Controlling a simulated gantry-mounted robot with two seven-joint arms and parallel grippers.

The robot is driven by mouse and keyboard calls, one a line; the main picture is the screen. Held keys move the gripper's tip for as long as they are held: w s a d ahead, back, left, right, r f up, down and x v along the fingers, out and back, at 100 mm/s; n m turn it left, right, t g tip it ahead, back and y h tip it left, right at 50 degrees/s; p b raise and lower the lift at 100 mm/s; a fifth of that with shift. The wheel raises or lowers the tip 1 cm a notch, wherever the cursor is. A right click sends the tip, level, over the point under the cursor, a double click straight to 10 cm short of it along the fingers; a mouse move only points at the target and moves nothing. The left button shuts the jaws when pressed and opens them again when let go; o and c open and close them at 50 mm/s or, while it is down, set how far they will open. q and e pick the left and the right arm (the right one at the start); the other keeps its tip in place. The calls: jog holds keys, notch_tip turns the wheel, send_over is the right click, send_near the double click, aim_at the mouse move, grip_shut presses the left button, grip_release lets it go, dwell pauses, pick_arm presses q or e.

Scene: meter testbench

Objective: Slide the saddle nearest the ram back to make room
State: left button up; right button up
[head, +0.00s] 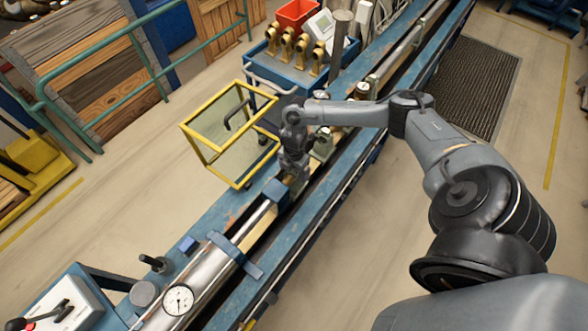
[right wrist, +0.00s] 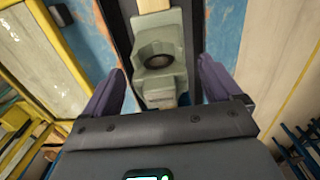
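The saddle (right wrist: 158,62) is a pale grey-green block with a round dark recess, sitting in the bench channel in the right wrist view. My right gripper (right wrist: 160,84) is open, with one dark finger on each side of the saddle and visible gaps between. In the head view my right gripper (head: 293,178) points down over the bench, just beyond the end of the silver ram (head: 215,268). A pale block (head: 323,144) shows right behind it; I cannot tell if it is the same saddle. My left gripper is out of view.
The long blue bench (head: 318,205) has raised rails along the channel. A yellow-framed clear guard (head: 228,135) stands close on the left. A blue cart (head: 290,72) with brass meters stands behind it. A pressure gauge (head: 178,300) sits on the ram.

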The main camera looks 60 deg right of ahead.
jog(key=shift+r, duration=0.15)
notch_tip(320, 180, up, 10)
jog(key=shift+f, duration=0.25)
jog(key=shift+r, duration=0.5)
